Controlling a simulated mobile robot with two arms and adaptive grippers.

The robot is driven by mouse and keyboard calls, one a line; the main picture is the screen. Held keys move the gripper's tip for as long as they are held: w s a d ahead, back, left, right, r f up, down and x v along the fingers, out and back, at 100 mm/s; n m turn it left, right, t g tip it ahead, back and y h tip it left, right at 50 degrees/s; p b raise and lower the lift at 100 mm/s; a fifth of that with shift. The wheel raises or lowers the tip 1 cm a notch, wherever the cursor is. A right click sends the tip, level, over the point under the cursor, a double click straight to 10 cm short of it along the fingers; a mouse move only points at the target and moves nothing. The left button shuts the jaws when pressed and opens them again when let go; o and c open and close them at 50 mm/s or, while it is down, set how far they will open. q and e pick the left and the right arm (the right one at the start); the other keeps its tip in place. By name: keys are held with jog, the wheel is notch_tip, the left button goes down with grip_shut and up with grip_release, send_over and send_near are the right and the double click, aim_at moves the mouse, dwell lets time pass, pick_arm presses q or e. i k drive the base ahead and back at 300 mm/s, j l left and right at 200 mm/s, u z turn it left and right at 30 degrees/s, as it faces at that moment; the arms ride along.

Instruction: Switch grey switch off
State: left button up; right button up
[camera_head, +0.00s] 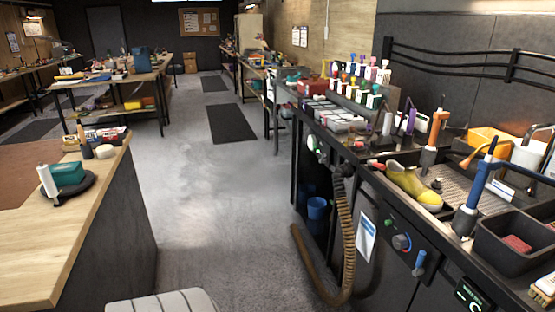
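A dark control panel (408,250) is on the front of the cleaning station at the right. It carries a small green button (388,222), a round greyish knob (401,242) with a blue and red rim, and a blue lever (419,262). The knob is the only greyish control I can make out; I cannot tell for sure that it is the grey switch, nor its setting.
The station top holds a yellow-green shoe (414,186), a blue tap (478,190), an orange tap (433,135) and a black basin (515,240). A ribbed brown hose (348,240) hangs in front. A wooden bench (40,262) stands left. The grey floor (215,200) between is clear.

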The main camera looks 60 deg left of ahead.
aim_at(323, 161)
jog(key=u, duration=1.6)
jog(key=i+j, duration=0.25)
jog(key=i, duration=0.3)
jog(key=i+j, duration=0.25)
jog(key=i, duration=0.3)
jog(key=i+j+u, duration=0.1)
jog(key=i+j, duration=0.15)
jog(key=i, duration=0.25)
jog(key=i+j, duration=0.2)
jog(key=i, duration=0.35)
jog(key=i+j+u, duration=0.1)
jog(key=i, duration=0.45)
jog(key=j, duration=0.1)
